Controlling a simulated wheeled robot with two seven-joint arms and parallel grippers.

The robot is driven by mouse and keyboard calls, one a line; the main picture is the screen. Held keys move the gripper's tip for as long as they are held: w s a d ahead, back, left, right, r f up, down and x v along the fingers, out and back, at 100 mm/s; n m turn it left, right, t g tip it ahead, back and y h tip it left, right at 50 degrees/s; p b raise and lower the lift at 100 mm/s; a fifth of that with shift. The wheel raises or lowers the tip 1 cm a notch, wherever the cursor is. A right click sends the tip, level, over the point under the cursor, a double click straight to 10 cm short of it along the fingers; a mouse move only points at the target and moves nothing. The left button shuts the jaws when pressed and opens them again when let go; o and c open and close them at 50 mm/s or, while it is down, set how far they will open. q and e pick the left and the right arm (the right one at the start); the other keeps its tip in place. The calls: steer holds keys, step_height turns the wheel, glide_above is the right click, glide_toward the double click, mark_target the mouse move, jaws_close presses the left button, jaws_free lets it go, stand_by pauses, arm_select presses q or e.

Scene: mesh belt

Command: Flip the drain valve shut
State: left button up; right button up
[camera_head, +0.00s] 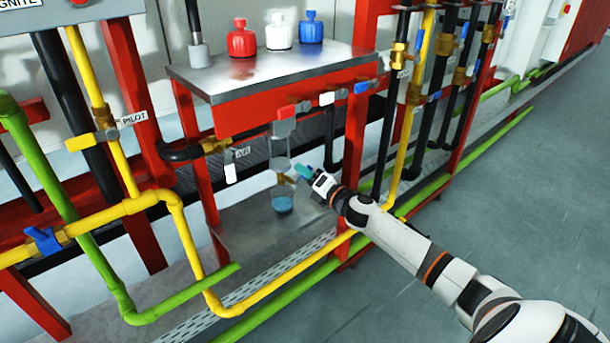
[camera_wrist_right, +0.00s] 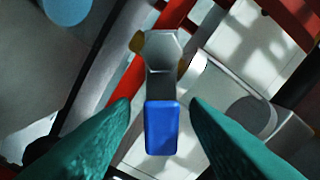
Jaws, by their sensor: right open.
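The drain valve (camera_head: 284,179) is a small brass fitting under a clear cylinder (camera_head: 281,145) in the head view; its handle is hard to make out there. In the right wrist view a blue-tipped lever (camera_wrist_right: 161,127) hangs from a grey hex nut (camera_wrist_right: 160,47) with brass at its sides. My right gripper (camera_head: 303,172) is beside the valve, with teal fingertips. In the wrist view its fingers (camera_wrist_right: 160,104) are open on both sides of the blue grip, with visible gaps. My left gripper is not in view.
A clear cup with blue liquid (camera_head: 282,204) stands below the valve. A red frame with a metal shelf (camera_head: 245,72) holds red, white and blue bottles. Yellow pipe (camera_head: 183,235) and green pipe run low in front. The grey floor at the right is clear.

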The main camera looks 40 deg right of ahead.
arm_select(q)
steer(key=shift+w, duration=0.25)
arm_select(e)
steer(key=shift+w, duration=0.5)
jaws_close()
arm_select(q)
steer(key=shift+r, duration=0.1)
